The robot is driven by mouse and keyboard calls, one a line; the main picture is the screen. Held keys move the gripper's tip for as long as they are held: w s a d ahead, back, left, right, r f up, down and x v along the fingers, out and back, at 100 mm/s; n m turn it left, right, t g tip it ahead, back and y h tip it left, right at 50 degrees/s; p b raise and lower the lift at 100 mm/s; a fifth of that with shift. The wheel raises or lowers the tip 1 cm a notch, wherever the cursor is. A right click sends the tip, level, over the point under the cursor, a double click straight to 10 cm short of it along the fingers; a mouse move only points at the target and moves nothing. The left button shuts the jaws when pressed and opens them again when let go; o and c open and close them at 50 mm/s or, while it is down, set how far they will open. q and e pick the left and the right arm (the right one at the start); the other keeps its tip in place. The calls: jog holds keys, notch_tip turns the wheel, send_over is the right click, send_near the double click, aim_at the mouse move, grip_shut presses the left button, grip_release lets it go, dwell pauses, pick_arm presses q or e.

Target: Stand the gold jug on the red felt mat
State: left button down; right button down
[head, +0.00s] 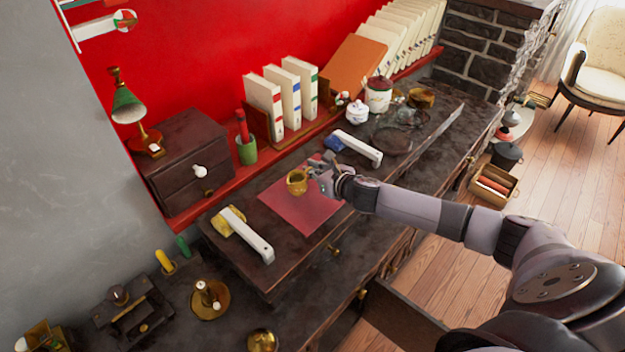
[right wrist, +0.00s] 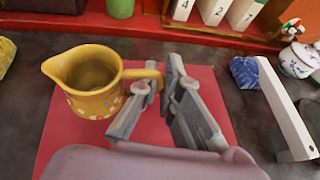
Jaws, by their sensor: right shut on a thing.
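The gold jug (head: 297,182) is upright over the red felt mat (head: 305,212) on the dark raised top. In the right wrist view the jug (right wrist: 92,82) is at the left, its spout pointing left and its handle to the right, with small flower marks on its side. The mat (right wrist: 62,138) shows below and around it. My right gripper (head: 318,172) is shut on the jug's handle; its fingers (right wrist: 160,88) show beside the handle. I cannot tell whether the jug's base touches the mat. My left gripper is not in view.
A white-handled tool with a yellow head (head: 247,236) lies left of the mat, and one with a blue head (head: 358,147) lies behind it to the right. Books (head: 283,95), a green cup (head: 246,151) and small drawers (head: 190,160) stand at the back.

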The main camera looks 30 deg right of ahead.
notch_tip(320, 180, down, 4)
jog(key=shift+r, duration=0.15)
jog(key=c, duration=1.8)
grip_release()
